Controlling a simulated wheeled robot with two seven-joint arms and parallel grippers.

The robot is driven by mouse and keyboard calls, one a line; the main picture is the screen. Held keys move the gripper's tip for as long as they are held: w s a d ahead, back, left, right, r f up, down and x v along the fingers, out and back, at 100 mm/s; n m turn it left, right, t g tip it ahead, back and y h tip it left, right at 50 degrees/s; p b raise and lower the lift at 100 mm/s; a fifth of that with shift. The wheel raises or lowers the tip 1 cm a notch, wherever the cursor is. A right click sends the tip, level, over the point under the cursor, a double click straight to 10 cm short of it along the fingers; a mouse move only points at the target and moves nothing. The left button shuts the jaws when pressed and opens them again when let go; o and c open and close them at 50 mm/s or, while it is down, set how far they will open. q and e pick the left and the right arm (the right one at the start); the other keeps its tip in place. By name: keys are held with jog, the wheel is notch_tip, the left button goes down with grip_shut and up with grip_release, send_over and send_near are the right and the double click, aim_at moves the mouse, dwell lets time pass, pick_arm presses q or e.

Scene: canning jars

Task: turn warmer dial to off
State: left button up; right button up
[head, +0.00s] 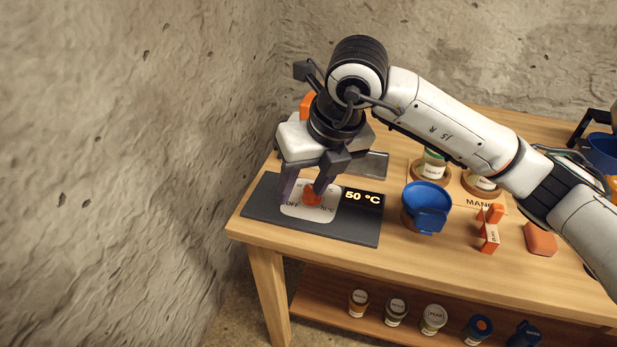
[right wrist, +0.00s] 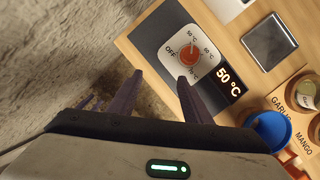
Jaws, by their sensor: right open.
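The warmer (head: 360,224) is a dark flat plate at the table's left end, and its display reads 50 °C. Its orange dial (head: 312,197) sits on a light panel with an OFF label and temperature marks. In the right wrist view the dial (right wrist: 189,53) shows whole, with OFF on its left. My right gripper (head: 304,194) is open and points down over the panel. In the right wrist view its fingertips (right wrist: 160,76) stand apart, with the dial just beyond the right finger and nothing between them. I cannot tell whether a finger touches it. My left gripper is not in view.
A grey tray (head: 370,165) lies behind the warmer. A blue funnel-like cup (head: 427,206), an orange-and-white tool (head: 490,229), an orange block (head: 540,240) and labelled jars (head: 433,165) stand to the right. Several jars stand on the lower shelf (head: 320,303). A stone wall (head: 130,170) is at left.

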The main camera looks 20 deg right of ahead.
jog(key=m+t+h, duration=0.1)
jog(key=h, duration=0.1)
send_near(312, 194)
jog(key=w, duration=0.1)
jog(key=x, duration=0.9)
jog(key=shift+d+r, duration=0.1)
jog(key=shift+d, duration=0.1)
jog(key=c, duration=1.1)
